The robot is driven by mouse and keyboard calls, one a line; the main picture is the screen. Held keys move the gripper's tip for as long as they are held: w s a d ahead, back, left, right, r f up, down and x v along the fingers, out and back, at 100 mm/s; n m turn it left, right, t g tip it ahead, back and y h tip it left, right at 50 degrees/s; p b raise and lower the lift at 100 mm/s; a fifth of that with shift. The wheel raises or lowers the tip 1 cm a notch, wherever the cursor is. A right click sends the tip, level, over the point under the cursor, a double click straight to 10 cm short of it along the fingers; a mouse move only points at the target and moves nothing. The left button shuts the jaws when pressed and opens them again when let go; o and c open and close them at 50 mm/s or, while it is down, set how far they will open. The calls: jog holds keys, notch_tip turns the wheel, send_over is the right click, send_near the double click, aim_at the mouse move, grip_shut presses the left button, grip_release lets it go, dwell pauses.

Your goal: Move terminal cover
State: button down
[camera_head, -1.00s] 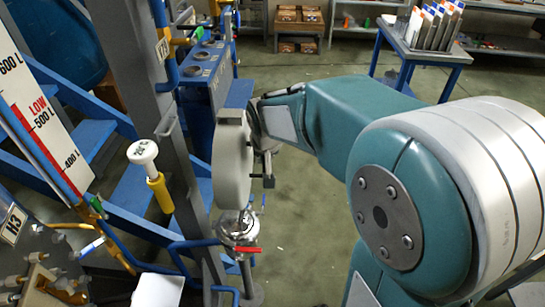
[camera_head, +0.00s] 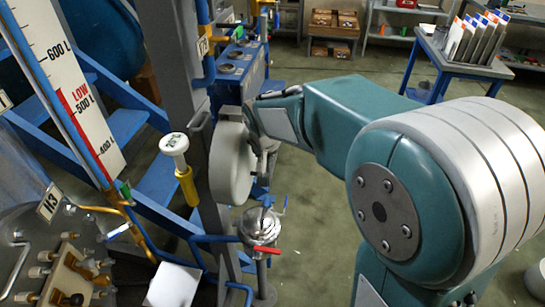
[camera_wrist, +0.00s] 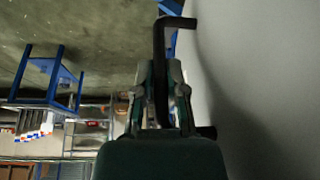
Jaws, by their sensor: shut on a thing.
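A large grey round cover (camera_head: 229,165), which I take to be the terminal cover, hangs upright at the end of my arm in the head view. It fills the right side of the wrist view (camera_wrist: 260,85). My gripper (camera_wrist: 165,85) is shut on its black bent handle (camera_wrist: 165,45), seen in the wrist view. In the head view my gripper (camera_head: 264,150) is partly hidden by the cover and wrist. Uncovered terminals (camera_head: 75,275) with brass pieces show on a metal housing at lower left, under an H3 tag (camera_head: 50,202).
A grey post (camera_head: 172,60), a yellow-and-white handle (camera_head: 183,172) and a red-handled valve fitting (camera_head: 260,228) stand close around the cover. Blue framework (camera_head: 150,220) and a level gauge (camera_head: 70,85) are at left. Open floor (camera_head: 320,210) lies right, below a blue table (camera_head: 465,65).

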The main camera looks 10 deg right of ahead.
jog(key=shift+w+a, duration=0.35)
jog(key=shift+a, duration=0.45)
jog(key=shift+w+a, duration=0.3)
jog(key=shift+a, duration=0.5)
jog(key=shift+w+a, duration=0.35)
jog(key=shift+a, duration=0.45)
jog(key=shift+a+f, duration=0.1)
jog(key=shift+f, duration=1.2)
jog(key=c, duration=0.6)
grip_release()
jog(key=shift+f, duration=0.1)
